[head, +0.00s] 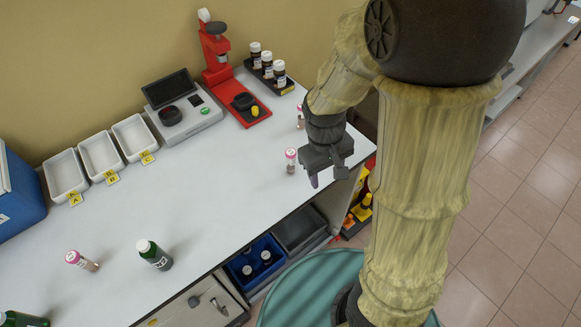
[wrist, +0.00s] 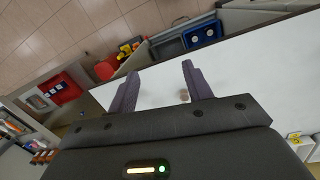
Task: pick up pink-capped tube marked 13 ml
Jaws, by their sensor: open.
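Three pink-capped tubes stand or lie on the white bench (head: 225,190). One tube (head: 291,161) stands upright just left of my gripper. A second tube (head: 300,117) is farther back, beside my wrist and partly hidden by it. A third tube (head: 81,260) lies or leans at the front left. The volume marks are too small to read. My gripper (head: 328,178) is open and empty above the bench's right end. In the wrist view its fingers (wrist: 162,87) point over the bench, and a small blurred object (wrist: 184,96), perhaps a tube, shows beside the right finger.
A green bottle with a white cap (head: 154,254) stands at the front; another bottle (head: 22,319) is at the lower left. White trays (head: 101,157), a scale (head: 183,117), a red stand (head: 228,80) and a bottle rack (head: 270,76) line the back. The bench middle is clear.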

